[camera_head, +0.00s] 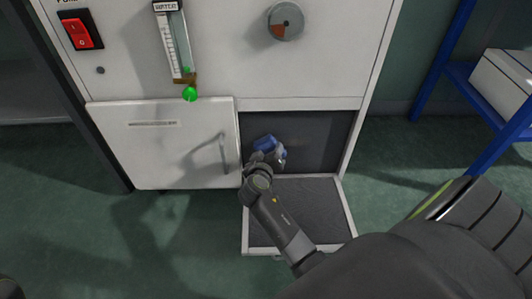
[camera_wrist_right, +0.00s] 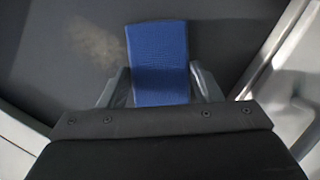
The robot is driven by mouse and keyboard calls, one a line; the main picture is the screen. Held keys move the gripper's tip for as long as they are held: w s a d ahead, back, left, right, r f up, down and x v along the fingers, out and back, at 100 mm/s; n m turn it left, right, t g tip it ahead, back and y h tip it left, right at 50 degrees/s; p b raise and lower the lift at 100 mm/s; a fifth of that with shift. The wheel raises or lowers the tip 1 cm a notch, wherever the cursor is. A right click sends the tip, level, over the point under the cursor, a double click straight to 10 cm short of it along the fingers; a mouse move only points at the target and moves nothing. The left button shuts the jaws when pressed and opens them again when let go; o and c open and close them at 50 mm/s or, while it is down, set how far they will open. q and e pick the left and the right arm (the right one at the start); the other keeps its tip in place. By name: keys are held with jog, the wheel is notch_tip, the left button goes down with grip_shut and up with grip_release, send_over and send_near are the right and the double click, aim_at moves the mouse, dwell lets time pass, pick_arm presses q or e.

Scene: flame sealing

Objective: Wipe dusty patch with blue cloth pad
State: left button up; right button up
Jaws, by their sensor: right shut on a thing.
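The blue cloth pad (camera_head: 265,142) is in the mouth of the open compartment in the head view. In the right wrist view the pad (camera_wrist_right: 158,50) stands out ahead between the two fingers. My right gripper (camera_head: 272,155) is shut on it, and the fingers also show in the wrist view (camera_wrist_right: 160,88). The dusty patch (camera_wrist_right: 98,42) is a pale brown smudge on the dark surface, just left of the pad in the wrist view. I cannot tell whether the pad touches that surface. The patch cannot be made out in the head view. My left gripper is not in view.
The compartment (camera_head: 325,140) has a lowered flap (camera_head: 297,210) with a pale frame. A closed white door (camera_head: 140,150) with a handle adjoins it on the left. A red switch (camera_head: 80,29), a water gauge (camera_head: 173,45) and a dial (camera_head: 285,20) sit above. A blue shelf (camera_head: 440,65) stands right.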

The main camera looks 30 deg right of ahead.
jog(key=shift+s+d+p, duration=0.2)
jog(key=shift+s+d, duration=0.2)
jog(key=shift+d, duration=0.2)
jog(key=shift+s+d+p, duration=0.15)
jog(key=shift+s+d, duration=0.2)
jog(key=shift+d, duration=0.25)
jog(key=shift+s+d+r+p, duration=0.1)
jog(key=shift+s+d+p, duration=0.35)
jog(key=shift+d, duration=0.6)
jog(key=shift+s+d+r+p, duration=0.1)
jog(key=shift+s+d+p, duration=0.1)
jog(key=shift+s+d, duration=0.65)
jog(key=shift+s+d+f+p, duration=0.15)
jog(key=shift+s+d, duration=0.3)
jog(key=shift+d, duration=0.35)
jog(key=shift+s+d+r+p, duration=0.15)
jog(key=shift+s+d, duration=0.3)
jog(key=shift+d, duration=0.3)
jog(key=shift+s+d+f+p, duration=0.15)
jog(key=shift+s+d, duration=0.3)
jog(key=shift+d, duration=0.35)
jog(key=shift+s+d, duration=0.4)
jog(key=shift+d, duration=0.35)
jog(key=shift+s+d, duration=0.35)
jog(key=shift+d, duration=0.35)
jog(key=shift+s, duration=0.1)
jog(key=shift+a, duration=0.15)
